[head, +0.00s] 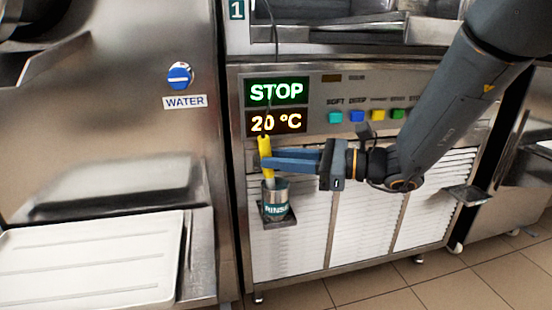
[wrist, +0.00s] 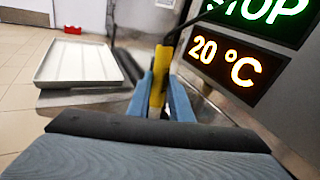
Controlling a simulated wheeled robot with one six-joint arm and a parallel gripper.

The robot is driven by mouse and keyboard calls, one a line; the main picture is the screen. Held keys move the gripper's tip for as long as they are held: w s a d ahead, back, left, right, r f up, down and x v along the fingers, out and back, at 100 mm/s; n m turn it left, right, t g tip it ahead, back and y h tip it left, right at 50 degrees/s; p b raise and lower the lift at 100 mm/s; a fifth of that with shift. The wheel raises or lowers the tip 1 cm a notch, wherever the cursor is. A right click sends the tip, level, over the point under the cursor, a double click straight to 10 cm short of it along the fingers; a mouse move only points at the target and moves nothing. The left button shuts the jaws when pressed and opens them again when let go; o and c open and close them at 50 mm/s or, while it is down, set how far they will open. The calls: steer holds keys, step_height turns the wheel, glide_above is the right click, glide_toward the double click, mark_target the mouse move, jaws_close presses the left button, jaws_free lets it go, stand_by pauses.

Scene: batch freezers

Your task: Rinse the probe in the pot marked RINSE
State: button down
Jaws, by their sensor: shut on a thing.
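My gripper (head: 272,162) is shut on the yellow handle of the probe (head: 264,147), which is upright with a dark cable rising from its top. The metal pot marked RINSE (head: 276,206) stands on a small shelf (head: 277,223) on the freezer front. The probe's thin lower part is just above or inside the pot's mouth; I cannot tell how deep. In the wrist view, my gripper (wrist: 161,95) holds the yellow probe handle (wrist: 159,78) between blue fingers. The pot is hidden in the wrist view.
The freezer panel shows a green STOP display (head: 276,92) and a 20 °C display (head: 277,122). Coloured buttons (head: 357,116) are to the right. A blue WATER knob (head: 180,76) is on the left machine. A white tray (head: 90,262) lies at lower left. An empty small shelf (head: 466,195) is at right.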

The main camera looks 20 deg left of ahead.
steer(key=shift+s+d+p, duration=0.25)
steer(key=shift+d+p, duration=0.5)
steer(key=shift+p, duration=0.05)
steer(key=shift+s, duration=0.1)
steer(key=a+p, duration=0.2)
steer(key=shift+s+a+f+p, duration=0.2)
steer(key=shift+f+p, duration=0.1)
steer(key=shift+f, duration=0.1)
stand_by(1.3)
steer(key=shift+r, duration=0.1)
